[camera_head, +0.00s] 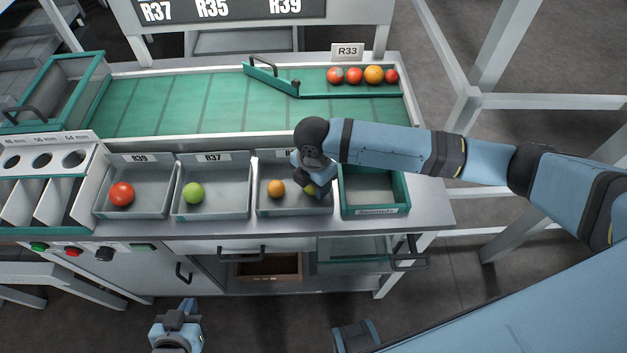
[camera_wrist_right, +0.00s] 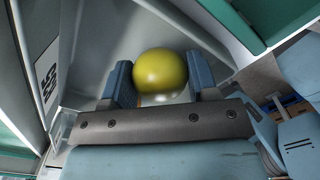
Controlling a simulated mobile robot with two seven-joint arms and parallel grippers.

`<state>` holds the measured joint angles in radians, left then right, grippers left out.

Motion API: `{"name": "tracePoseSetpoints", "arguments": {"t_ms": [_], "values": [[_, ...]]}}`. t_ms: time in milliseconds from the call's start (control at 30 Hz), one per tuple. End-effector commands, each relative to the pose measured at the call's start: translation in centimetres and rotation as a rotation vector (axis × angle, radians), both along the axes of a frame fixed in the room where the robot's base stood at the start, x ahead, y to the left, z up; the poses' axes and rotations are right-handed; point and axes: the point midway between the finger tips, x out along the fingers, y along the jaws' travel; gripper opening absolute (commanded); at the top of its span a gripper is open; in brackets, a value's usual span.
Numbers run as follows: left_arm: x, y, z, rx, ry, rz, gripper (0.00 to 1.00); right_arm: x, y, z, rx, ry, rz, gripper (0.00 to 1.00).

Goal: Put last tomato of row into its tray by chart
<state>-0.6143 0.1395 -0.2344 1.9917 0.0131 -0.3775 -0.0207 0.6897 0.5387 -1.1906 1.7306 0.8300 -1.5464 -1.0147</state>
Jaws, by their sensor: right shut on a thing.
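My right gripper (camera_head: 314,187) is shut on a yellow tomato (camera_wrist_right: 161,72) and is low in the right part of the third grey tray (camera_head: 292,210). In the head view only a sliver of yellow shows. I cannot tell whether it touches the tray floor. An orange tomato (camera_head: 276,188) lies to its left in that tray, whose label is mostly hidden by my arm. The R39 tray (camera_head: 133,211) holds a red tomato (camera_head: 121,194); the R37 tray (camera_head: 211,212) holds a green one (camera_head: 193,193). My left gripper (camera_head: 180,308) is low in front of the bench, jaws unclear.
The chart board (camera_head: 240,12) shows R37, R35 and R39. Several red and orange tomatoes stand in a row by the R33 sign (camera_head: 347,51), behind a green gate (camera_head: 271,78). The green-rimmed seconds tray (camera_head: 376,212) is empty. The green belt (camera_head: 170,103) is clear.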

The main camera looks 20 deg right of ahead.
Motion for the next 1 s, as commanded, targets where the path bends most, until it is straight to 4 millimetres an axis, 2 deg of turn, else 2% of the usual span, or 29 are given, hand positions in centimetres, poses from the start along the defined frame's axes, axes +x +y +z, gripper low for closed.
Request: {"name": "tracePoseSetpoints", "arguments": {"t_ms": [700, 733, 833, 867, 1000], "values": [[0.0, -0.1, 0.2, -0.001, -0.003, -0.001, 0.0, 0.0, 0.0, -1.1, 0.0, 0.0, 0.0, 0.42], [0.0, -0.1, 0.2, -0.001, -0.003, -0.001, 0.0, 0.0, 0.0, -1.1, 0.0, 0.0, 0.0, 0.56], [0.0, -0.1, 0.2, -0.001, -0.003, -0.001, 0.0, 0.0, 0.0, -1.1, 0.0, 0.0, 0.0, 0.79], [0.0, -0.1, 0.2, -0.001, -0.003, -0.001, 0.0, 0.0, 0.0, -1.1, 0.0, 0.0, 0.0, 0.84], [0.0, -0.1, 0.2, -0.001, -0.003, -0.001, 0.0, 0.0, 0.0, -1.1, 0.0, 0.0, 0.0, 0.84]]}}
